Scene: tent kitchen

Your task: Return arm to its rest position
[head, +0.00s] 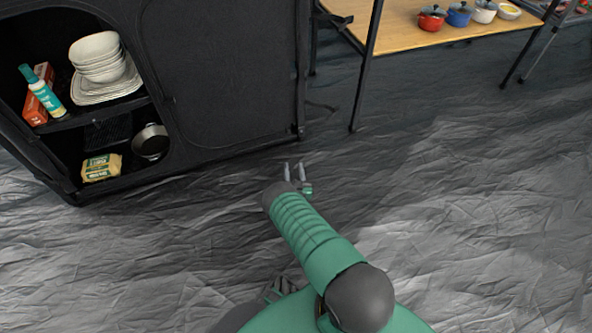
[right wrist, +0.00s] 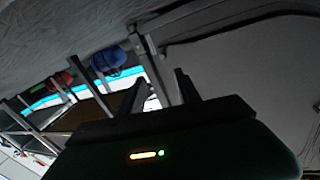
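My right arm reaches forward from the bottom of the head view, over the floor. Its gripper (head: 294,172) points away from me, with its two grey fingers apart and nothing between them. In the right wrist view the two dark fingers (right wrist: 158,90) also stand apart and empty. A small grey and green part of mine (head: 280,289), which looks like my left gripper, shows low beside the right arm. It is mostly hidden, and its finger opening cannot be made out.
A black fabric cabinet (head: 225,75) stands at upper left, holding stacked white bowls (head: 98,55), a bottle (head: 42,90), a yellow package (head: 101,167) and a pan (head: 151,142). A wooden-topped table (head: 425,35) with several small pots is at upper right. The crinkled grey floor (head: 470,200) is clear at right.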

